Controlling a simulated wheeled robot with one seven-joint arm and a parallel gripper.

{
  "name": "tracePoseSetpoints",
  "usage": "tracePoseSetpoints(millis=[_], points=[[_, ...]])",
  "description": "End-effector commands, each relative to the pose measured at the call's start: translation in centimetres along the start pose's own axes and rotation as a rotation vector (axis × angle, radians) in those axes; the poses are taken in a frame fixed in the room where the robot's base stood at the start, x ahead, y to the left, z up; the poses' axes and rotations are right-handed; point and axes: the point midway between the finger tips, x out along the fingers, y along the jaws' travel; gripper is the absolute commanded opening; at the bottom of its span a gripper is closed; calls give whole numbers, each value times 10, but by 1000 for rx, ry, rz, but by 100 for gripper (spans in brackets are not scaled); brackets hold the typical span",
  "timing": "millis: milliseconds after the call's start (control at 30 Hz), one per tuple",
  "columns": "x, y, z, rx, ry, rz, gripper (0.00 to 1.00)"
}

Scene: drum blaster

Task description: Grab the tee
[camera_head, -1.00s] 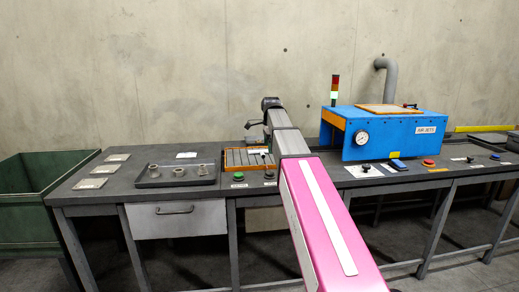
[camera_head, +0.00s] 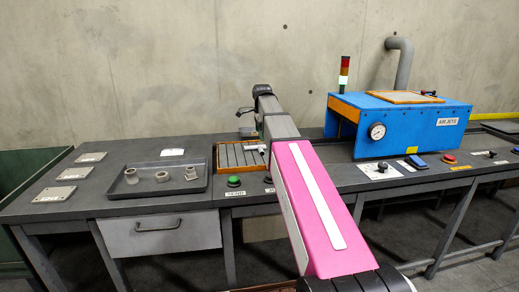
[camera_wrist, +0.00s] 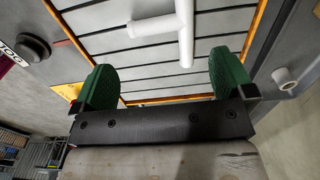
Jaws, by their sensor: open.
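The tee (camera_wrist: 185,32) is a white pipe fitting on the slatted grate (camera_wrist: 130,42) in the wrist view. Its branch points left, and its straight run points toward my gripper. My gripper (camera_wrist: 165,80) has green pads spread wide and nothing between them. The tee is ahead of the pads, its lower end nearer the right one; I see no contact. In the head view the orange-framed grate (camera_head: 229,167) is on the bench, and a small white part beside my arm appears to be the tee (camera_head: 262,148). My arm hides part of the grate there.
A dark tray (camera_head: 140,199) with three fittings is left of the grate. The blue air-jets box (camera_head: 420,130) stands to the right. A green button (camera_head: 233,181) is on the bench front.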

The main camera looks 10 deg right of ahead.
Motion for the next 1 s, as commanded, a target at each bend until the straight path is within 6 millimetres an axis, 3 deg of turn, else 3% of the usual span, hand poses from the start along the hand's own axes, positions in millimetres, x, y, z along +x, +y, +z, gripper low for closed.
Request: tracePoseSetpoints(millis=[100, 367, 700, 933, 967, 1000], points=[[17, 1, 0, 0, 0, 2, 100], [33, -1, 2, 0, 0, 1, 100], [74, -2, 6, 0, 0, 0, 100], [76, -3, 6, 0, 0, 0, 100], [76, -3, 6, 0, 0, 0, 97], [76, -3, 6, 0, 0, 0, 84]])
